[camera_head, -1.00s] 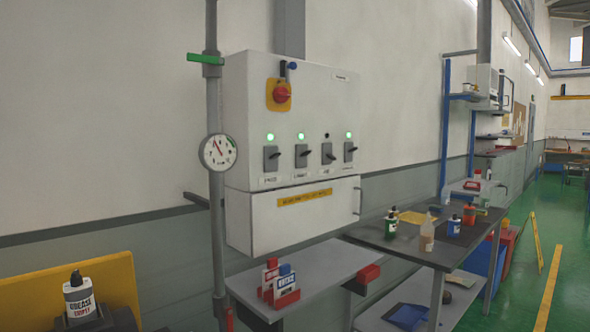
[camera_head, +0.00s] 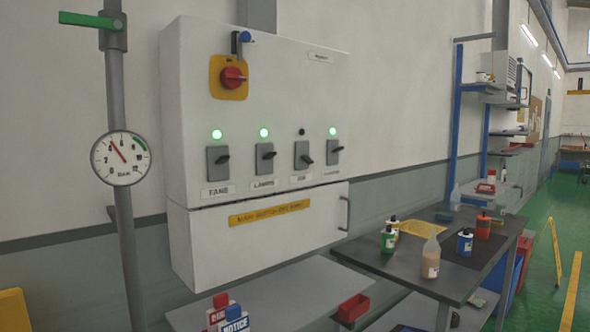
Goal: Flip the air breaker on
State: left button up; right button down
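A white electrical panel (camera_head: 300,92) hangs on the wall left of centre. It has a row of breakers: FANS (camera_head: 218,161), LAMPS (camera_head: 265,158), the air breaker (camera_head: 303,155) with a label that looks like AIR, and one at the right (camera_head: 334,152) whose label I cannot read. The lamp above the air breaker (camera_head: 302,132) is dark. The other lamps glow green. The air breaker's handle points down to the right; the others point roughly sideways. A red rotary switch (camera_head: 232,78) sits on a yellow plate above. Neither of my grippers is in view.
A pressure gauge (camera_head: 121,158) and green-handled valve (camera_head: 92,20) are on a pipe left of the panel. A dark table (camera_head: 400,262) with several bottles stands at the right.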

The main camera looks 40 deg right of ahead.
aim_at(305, 157)
jog(key=i+l, duration=0.1)
jog(key=l, duration=0.25)
jog(key=i+l, duration=0.1)
jog(key=l, duration=0.3)
jog(key=i+l, duration=0.1)
jog(key=l, duration=0.25)
jog(key=i+l, duration=0.15)
jog(key=l, duration=0.2)
jog(key=u, duration=0.05)
